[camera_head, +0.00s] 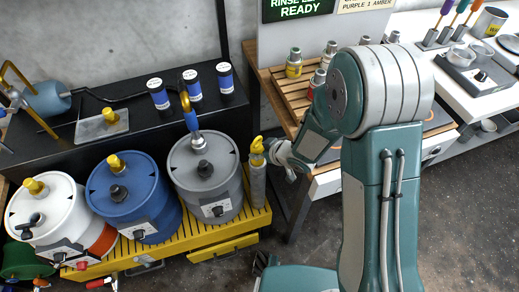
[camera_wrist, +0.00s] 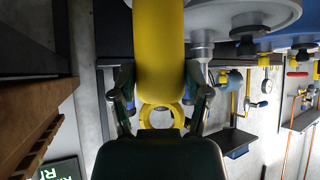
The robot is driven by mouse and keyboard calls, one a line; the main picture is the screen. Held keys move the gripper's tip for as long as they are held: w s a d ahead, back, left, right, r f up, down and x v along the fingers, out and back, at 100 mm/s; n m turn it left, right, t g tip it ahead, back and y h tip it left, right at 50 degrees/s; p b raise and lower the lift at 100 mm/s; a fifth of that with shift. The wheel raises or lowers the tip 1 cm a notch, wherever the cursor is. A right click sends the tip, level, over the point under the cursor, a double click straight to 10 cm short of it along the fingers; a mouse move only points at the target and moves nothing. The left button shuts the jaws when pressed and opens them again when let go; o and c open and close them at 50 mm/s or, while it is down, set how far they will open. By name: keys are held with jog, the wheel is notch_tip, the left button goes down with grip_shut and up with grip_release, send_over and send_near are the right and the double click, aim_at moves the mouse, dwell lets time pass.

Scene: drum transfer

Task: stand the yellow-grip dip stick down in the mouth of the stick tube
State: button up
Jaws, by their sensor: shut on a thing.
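The yellow grip (camera_head: 257,146) of the dip stick shows at the top of the grey stick tube (camera_head: 258,186), in line with it. The tube stands upright beside the grey drum (camera_head: 205,180). My gripper (camera_head: 273,153) reaches in from the right and is shut on the grip. In the wrist view the yellow grip (camera_wrist: 158,50), with a yellow ring at its end, lies between the two fingers of my gripper (camera_wrist: 161,90). The stick's shaft is hidden, and I cannot tell how deep it sits in the tube.
A blue drum (camera_head: 130,205) and a white drum (camera_head: 45,215) stand left of the grey drum on a yellow pallet (camera_head: 215,232). A blue-handled tool (camera_head: 189,112) stands on the grey drum. A wooden rack (camera_head: 290,88) with small bottles lies behind my arm.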

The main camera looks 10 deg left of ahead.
jog(key=o, duration=1.4)
jog(key=v, duration=1.1)
jog(key=shift+s+d+r, duration=0.15)
jog(key=shift+d+r, duration=0.05)
jog(key=shift+d, duration=0.05)
